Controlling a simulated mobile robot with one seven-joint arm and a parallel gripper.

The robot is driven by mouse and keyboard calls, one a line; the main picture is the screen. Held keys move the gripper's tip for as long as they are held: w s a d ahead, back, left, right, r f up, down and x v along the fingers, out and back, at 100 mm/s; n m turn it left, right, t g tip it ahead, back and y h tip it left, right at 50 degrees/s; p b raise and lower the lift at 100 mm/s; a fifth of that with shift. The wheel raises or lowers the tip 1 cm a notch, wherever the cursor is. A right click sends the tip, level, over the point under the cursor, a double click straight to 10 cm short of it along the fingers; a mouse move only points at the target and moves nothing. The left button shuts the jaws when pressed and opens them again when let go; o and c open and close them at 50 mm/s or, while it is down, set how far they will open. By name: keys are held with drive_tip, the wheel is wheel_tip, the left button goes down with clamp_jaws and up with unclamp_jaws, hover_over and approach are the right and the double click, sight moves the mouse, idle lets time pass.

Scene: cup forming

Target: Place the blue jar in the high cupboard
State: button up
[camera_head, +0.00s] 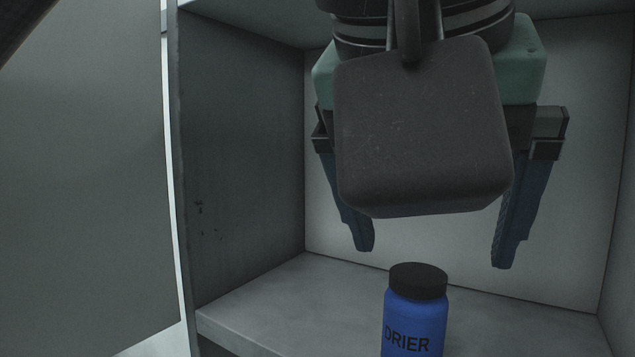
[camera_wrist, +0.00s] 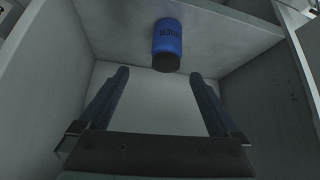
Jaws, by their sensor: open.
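The blue jar (camera_head: 413,322) has a black lid and the word DRIER on its side. It stands upright on the shelf (camera_head: 290,300) of a grey cupboard (camera_head: 245,140); its base is cut off by the picture's lower edge. It also shows in the wrist view (camera_wrist: 167,44), upside down there. My gripper (camera_head: 434,258) is open and empty, with its fingers spread above the jar's lid in the head view. In the wrist view the jar lies beyond the fingertips (camera_wrist: 163,78), and neither finger appears to touch it.
The cupboard's left wall and back panel (camera_head: 340,220) close in around my gripper, with a right wall (camera_head: 618,230) at the picture's edge. A large grey panel (camera_head: 85,190) stands at the left. The shelf beside the jar is bare.

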drive_tip(key=w+d+r+m+t+h, duration=0.3)
drive_tip(key=w+d+r+t+h, duration=0.25)
drive_tip(key=r+t+h, duration=0.3)
drive_tip(key=s+a+n+t+y, duration=0.3)
drive_tip(key=a+n+t+y, duration=0.1)
drive_tip(key=a+t+y, duration=0.2)
drive_tip(key=s+a+f+n+t+y, duration=0.1)
drive_tip(key=s+a+n+t+y, duration=0.2)
drive_tip(key=a+t+y, duration=0.3)
drive_tip(key=shift+s+a+f+n, duration=0.15)
drive_tip(key=shift+a+f+n, duration=0.1)
drive_tip(key=shift+a+n, duration=0.3)
